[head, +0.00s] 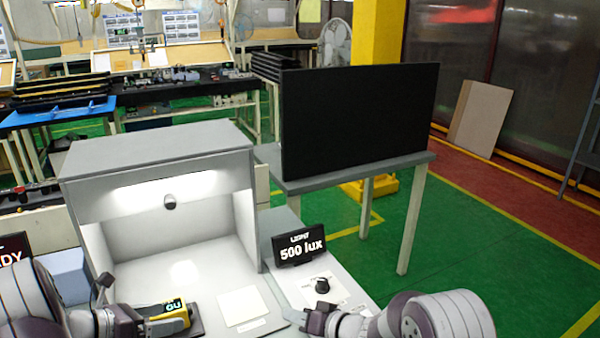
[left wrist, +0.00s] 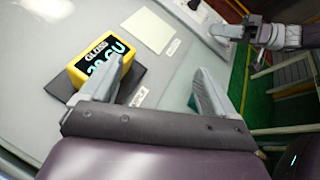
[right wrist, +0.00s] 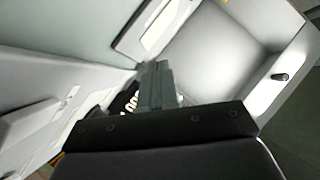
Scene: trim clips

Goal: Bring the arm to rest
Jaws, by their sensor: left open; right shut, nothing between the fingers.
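My left gripper (left wrist: 150,92) is open with nothing between its fingers. In the head view the left gripper (head: 128,318) is low at the front of the light booth, beside the yellow gloss meter (head: 172,315). The meter (left wrist: 100,62) sits on a dark pad in the left wrist view, just beyond the left finger; I cannot tell whether they touch. My right gripper (head: 310,318) is shut and empty, close to the black knob (head: 322,285) on the white panel. In the right wrist view its fingers (right wrist: 157,85) are together.
The grey light booth (head: 150,150) stands lit, with a pale card (head: 242,305) on its floor. A "500 lux" sign (head: 298,245) stands behind the knob. A table with a large black screen (head: 360,118) is behind right. Green floor is clear at the right.

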